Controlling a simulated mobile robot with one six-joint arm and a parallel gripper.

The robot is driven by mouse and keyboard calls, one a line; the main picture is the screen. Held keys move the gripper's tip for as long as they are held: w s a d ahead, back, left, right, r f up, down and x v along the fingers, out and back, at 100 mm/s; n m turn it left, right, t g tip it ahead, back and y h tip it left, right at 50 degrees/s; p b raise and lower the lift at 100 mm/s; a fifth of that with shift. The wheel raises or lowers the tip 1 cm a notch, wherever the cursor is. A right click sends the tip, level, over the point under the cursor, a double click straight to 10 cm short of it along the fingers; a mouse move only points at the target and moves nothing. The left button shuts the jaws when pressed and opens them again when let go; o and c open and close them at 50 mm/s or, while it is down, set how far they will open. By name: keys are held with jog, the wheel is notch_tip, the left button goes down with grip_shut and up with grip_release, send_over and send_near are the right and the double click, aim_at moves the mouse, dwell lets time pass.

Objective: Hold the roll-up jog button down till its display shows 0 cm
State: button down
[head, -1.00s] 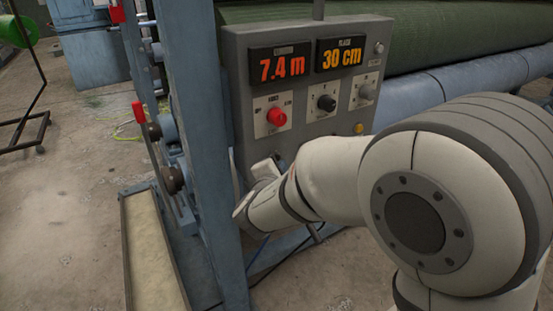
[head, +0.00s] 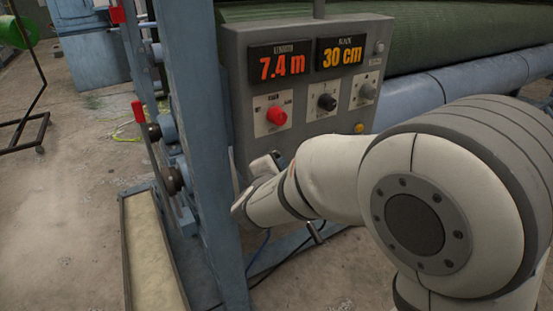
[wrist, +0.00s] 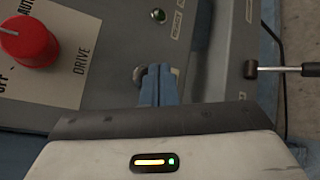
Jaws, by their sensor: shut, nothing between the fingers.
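The grey control box (head: 240,100) carries an amber display (head: 342,54) reading 30 cm and a red display (head: 278,64) reading 7.4 m. My gripper (head: 278,158) is at the box's lower edge in the head view, mostly hidden by my wrist. In the wrist view my gripper's blue fingers (wrist: 160,84) are shut and empty, with their tips over a round grey fitting (wrist: 139,73) on the panel. The fingers largely cover it. I cannot tell whether they press it or whether it is the jog button.
A red DRIVE knob (head: 277,114) sits above my gripper; it also shows in the wrist view (wrist: 28,38). A black knob (head: 327,102), a grey knob (head: 366,90) and a yellow button (head: 359,128) are to the right. A blue upright post (head: 196,120) stands close on the left.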

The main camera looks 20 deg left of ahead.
jog(key=shift+w+a, duration=0.35)
jog(key=shift+a, duration=0.05)
dwell(0.6)
jog(key=shift+b, duration=0.3)
dwell(4.5)
jog(key=shift+s+d+b, duration=0.55)
jog(key=shift+s+d, duration=0.1)
jog(key=shift+d, duration=0.05)
jog(key=shift+s+d+b, duration=1.15)
jog(key=shift+s+d, duration=0.45)
jog(key=shift+d, duration=0.3)
